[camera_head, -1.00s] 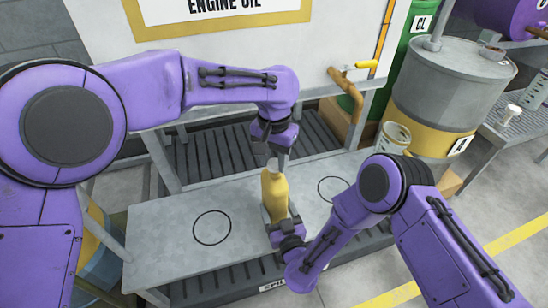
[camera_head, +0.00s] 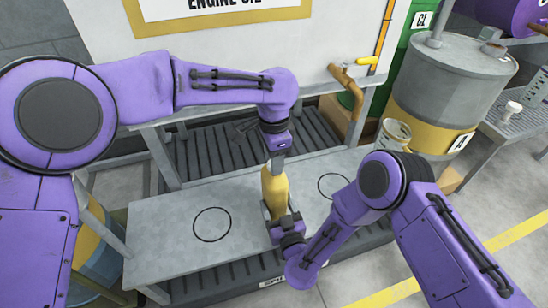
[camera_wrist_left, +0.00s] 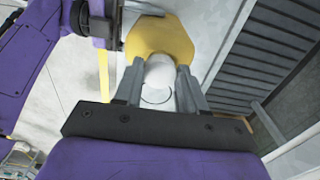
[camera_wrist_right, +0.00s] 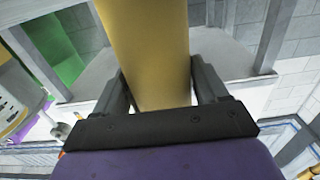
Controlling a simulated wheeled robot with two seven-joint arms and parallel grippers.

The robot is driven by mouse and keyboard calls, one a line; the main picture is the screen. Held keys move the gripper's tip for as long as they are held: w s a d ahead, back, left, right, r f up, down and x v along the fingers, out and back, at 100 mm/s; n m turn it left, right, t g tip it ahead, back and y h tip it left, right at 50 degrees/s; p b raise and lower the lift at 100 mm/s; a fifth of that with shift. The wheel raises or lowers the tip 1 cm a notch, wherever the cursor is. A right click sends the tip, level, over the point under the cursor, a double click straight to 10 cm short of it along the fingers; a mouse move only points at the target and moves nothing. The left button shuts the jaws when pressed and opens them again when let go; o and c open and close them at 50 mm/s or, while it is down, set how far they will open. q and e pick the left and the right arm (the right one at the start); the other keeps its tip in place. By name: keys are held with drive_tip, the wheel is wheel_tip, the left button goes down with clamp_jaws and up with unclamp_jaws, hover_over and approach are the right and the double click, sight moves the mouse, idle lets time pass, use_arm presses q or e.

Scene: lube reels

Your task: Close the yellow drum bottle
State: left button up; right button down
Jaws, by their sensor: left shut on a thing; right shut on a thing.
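The yellow bottle (camera_head: 275,190) stands upright on the grey metal bench (camera_head: 165,235) in the head view. My right gripper (camera_head: 281,217) is shut around its body from the front, and the yellow body (camera_wrist_right: 148,45) fills the space between the fingers in the right wrist view. My left gripper (camera_head: 276,160) points down directly over the bottle's top. In the left wrist view its fingers are shut on a white cap (camera_wrist_left: 160,70) at the bottle's yellow shoulder (camera_wrist_left: 160,35). The neck is hidden, so I cannot tell whether the cap is fully seated.
Black circles are marked on the bench to the left (camera_head: 211,224) and right of the bottle. A dark slatted grate (camera_head: 220,155) lies behind. A brass tap (camera_head: 346,85), a grey-and-yellow drum (camera_head: 450,90) and an open can (camera_head: 393,136) are at the right.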

use_arm(q)
drive_tip(key=m, duration=1.4)
drive_tip(key=shift+w, duration=0.1)
drive_tip(key=m, duration=1.3)
drive_tip(key=shift+d, duration=0.1)
drive_tip(key=o, duration=1)
drive_tip(key=shift+r, duration=2.2)
drive_tip(key=shift+o, duration=0.2)
drive_tip(key=shift+r, duration=0.1)
